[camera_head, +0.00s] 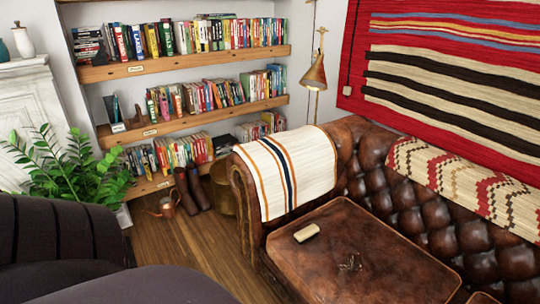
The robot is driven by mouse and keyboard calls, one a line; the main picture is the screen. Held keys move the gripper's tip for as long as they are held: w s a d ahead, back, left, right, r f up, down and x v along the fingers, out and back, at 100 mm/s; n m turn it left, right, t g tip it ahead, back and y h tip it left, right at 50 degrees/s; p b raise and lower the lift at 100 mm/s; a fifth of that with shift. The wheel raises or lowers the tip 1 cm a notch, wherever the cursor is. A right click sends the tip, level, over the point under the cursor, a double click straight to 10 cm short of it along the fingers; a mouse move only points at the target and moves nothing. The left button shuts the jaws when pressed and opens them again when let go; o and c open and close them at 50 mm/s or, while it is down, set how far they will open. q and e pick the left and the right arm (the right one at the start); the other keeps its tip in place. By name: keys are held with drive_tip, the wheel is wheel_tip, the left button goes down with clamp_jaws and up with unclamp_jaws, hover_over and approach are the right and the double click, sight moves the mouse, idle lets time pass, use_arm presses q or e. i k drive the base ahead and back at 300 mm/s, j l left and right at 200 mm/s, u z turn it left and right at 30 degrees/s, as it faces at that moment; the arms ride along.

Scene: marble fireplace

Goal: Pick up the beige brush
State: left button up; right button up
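A small beige block-shaped object, which looks like the beige brush (307,233), lies on the brown leather seat cushion (355,262) of the tufted sofa, near the cushion's back left corner. Its bristles cannot be made out at this size. Nothing touches it from above. Neither of my grippers shows in the head view.
The sofa arm (245,195) with a striped blanket (290,170) rises behind the brush. A dark armchair (60,245) fills the lower left. Wooden floor (190,245) shows between.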

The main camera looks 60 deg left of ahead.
sight(302, 236)
drive_tip(key=u, duration=1.35)
drive_tip(key=i+z, duration=0.1)
drive_tip(key=z, duration=0.5)
drive_tip(key=i+j+z, duration=0.15)
drive_tip(key=j+z, duration=0.15)
drive_tip(key=i+j+z, duration=0.25)
drive_tip(key=j, duration=0.25)
drive_tip(key=i+j, duration=0.1)
drive_tip(key=j, duration=0.35)
drive_tip(key=i+j+z, duration=0.1)
drive_tip(key=j, duration=0.35)
drive_tip(key=i+j, duration=0.1)
drive_tip(key=j, duration=0.3)
drive_tip(key=z, duration=0.05)
